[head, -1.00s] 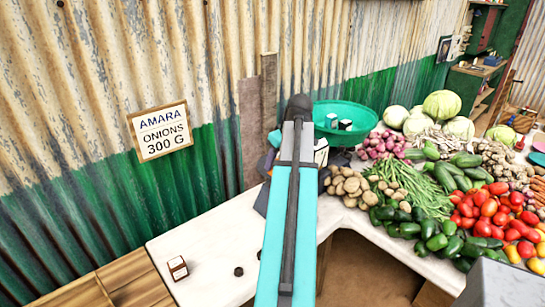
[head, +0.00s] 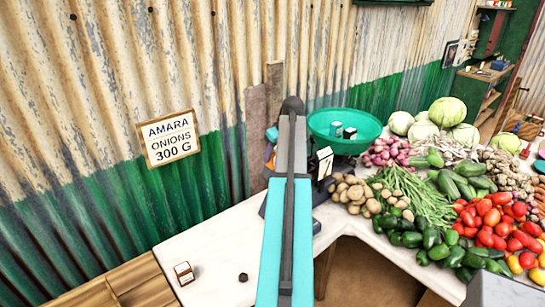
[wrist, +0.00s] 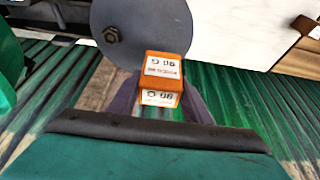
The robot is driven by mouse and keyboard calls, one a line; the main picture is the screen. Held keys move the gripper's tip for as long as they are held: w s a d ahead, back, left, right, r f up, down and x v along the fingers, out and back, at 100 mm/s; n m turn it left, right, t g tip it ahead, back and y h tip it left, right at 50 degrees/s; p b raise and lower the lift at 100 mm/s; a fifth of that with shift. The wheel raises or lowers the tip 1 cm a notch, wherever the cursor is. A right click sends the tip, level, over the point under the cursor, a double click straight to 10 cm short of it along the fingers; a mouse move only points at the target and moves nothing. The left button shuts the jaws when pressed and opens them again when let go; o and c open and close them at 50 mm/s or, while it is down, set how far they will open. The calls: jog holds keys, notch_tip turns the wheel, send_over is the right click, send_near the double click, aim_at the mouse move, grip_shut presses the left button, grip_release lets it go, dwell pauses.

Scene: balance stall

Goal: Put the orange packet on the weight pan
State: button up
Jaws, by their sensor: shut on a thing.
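The orange packet (wrist: 163,80), with white labels reading 90 G upside down, is between the fingers of my gripper (wrist: 160,105) in the wrist view. My gripper is shut on it. A flat grey disc with a bolt (wrist: 140,30), which looks like the weight pan, lies beyond the packet and is partly covered by it. I cannot tell whether they touch. In the head view my arm hides most of that side of the balance; a small orange patch (head: 269,159) shows left of the arm. The green pan (head: 345,143) holds two small packets.
Heaped vegetables (head: 430,200) fill the right of the counter. The corrugated wall (head: 90,120) stands close behind, with a sign (head: 168,138) reading Amara onions 300 G.

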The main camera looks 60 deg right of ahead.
aim_at(273, 158)
jog(key=shift+w+d+f+p, duration=0.1)
jog(key=shift+w+d+p, duration=0.25)
jog(key=shift+w+d, duration=0.7)
jog(key=shift+a+f, duration=0.1)
jog(key=shift+f+p, duration=0.45)
jog(key=shift+f, duration=0.1)
jog(key=shift+f+p, duration=0.5)
jog(key=shift+f, duration=0.65)
jog(key=shift+f, duration=0.15)
jog(key=o, duration=1.1)
jog(key=shift+s, duration=0.1)
